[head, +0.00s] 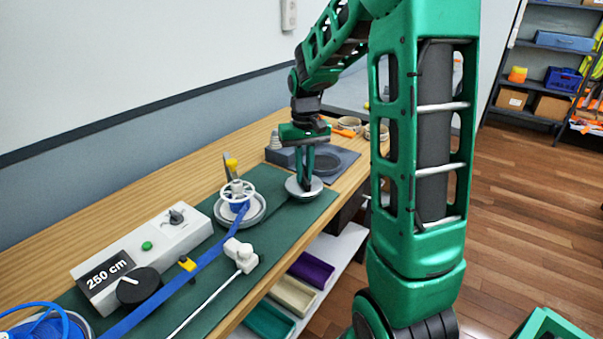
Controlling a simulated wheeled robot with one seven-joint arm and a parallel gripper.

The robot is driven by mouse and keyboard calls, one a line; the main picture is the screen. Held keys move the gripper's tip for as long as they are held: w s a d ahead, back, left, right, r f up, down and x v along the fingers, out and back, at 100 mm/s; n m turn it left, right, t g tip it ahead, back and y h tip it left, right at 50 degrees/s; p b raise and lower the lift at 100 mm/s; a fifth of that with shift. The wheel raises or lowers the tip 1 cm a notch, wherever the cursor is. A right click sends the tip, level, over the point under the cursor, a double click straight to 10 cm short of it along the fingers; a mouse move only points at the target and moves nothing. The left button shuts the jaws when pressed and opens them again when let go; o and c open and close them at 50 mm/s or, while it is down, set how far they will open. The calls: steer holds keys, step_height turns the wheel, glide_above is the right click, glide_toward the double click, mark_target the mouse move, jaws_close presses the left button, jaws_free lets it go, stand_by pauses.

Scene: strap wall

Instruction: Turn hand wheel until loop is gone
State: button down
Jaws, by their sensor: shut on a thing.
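My gripper (304,183) points straight down at a pale round disc (292,190) on the green mat. Its fingers are close together at the disc's middle; the part between them is too small to make out. To the left stands a white spoked wheel (237,188) above a round grey base. A blue strap (190,269) runs from the lower left up to this wheel. I cannot make out a distinct loop in the strap. A grey control box (185,237) has a display reading "250 cm" (105,270), a green button and a black dial (138,286).
A dark tray (343,160) and small bowls lie behind my gripper. A white fitting (242,256) with a pale cord sits at the mat's front. Coloured bins (310,269) lie below the bench edge.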

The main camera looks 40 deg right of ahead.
steer(key=c, duration=1.8)
jaws_free()
steer(key=shift+o, duration=0.2)
step_height(320, 180, up, 11)
steer(key=shift+f, duration=0.15)
